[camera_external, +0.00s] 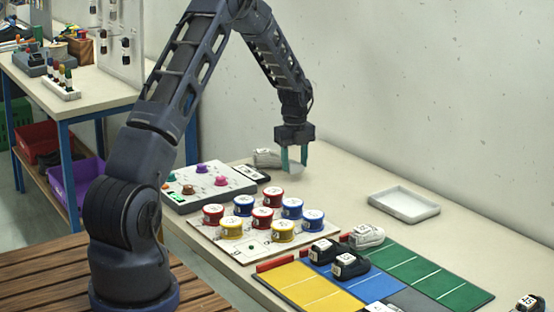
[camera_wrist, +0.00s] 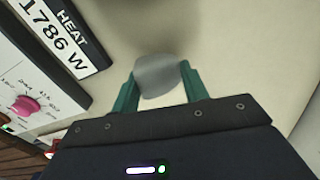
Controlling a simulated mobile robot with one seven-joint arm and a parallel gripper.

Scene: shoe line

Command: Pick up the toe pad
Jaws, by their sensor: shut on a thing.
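The toe pad (camera_wrist: 158,78) is a small grey-white rounded piece. It sits between the two green fingers of my gripper (camera_wrist: 160,92) in the wrist view, and the fingers are shut on it. In the external view my gripper (camera_external: 294,158) points down over the back of the table, with the pale toe pad (camera_external: 297,169) showing at its fingertips. I cannot tell for sure how far the toe pad is above the table. A dark blurred shadow lies on the table beyond it in the wrist view.
A panel with coloured knobs (camera_external: 207,184) and a HEAT display (camera_wrist: 60,35) stands left of my gripper. A board with several coloured tins (camera_external: 205,231) lies in front. A white tray (camera_external: 404,204) is at right, with bare table (camera_external: 335,180) between.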

